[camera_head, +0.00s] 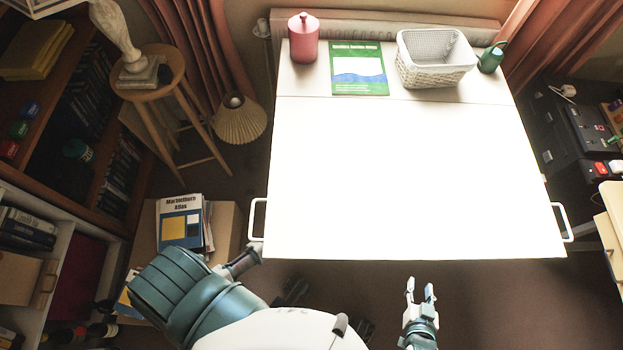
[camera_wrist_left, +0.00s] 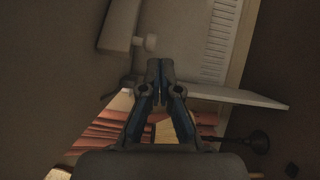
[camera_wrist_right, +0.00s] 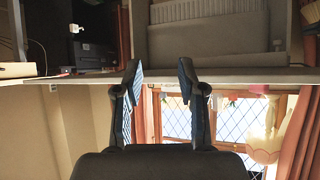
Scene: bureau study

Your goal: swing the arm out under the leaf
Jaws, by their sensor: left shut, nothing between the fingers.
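The white leaf (camera_head: 410,180) lies flat and level with the bureau's back strip in the head view. A white loop handle sits at its left side (camera_head: 250,220) and another at its right (camera_head: 570,222). My left gripper (camera_wrist_left: 160,66) is shut and empty; in the head view its arm ends at the leaf's left front corner. In the left wrist view a pale knob (camera_wrist_left: 151,42) and a thin pale board (camera_wrist_left: 235,96) lie beyond the fingers. I cannot tell which part is the swing arm. My right gripper (camera_head: 421,290) is open and empty in front of the leaf.
A pink jar (camera_head: 303,40), a green book (camera_head: 359,70), a white basket (camera_head: 432,75) and a green can (camera_head: 491,58) stand along the back strip. A stool (camera_head: 150,92) and a box with magazines (camera_head: 225,225) stand left. The leaf top is clear.

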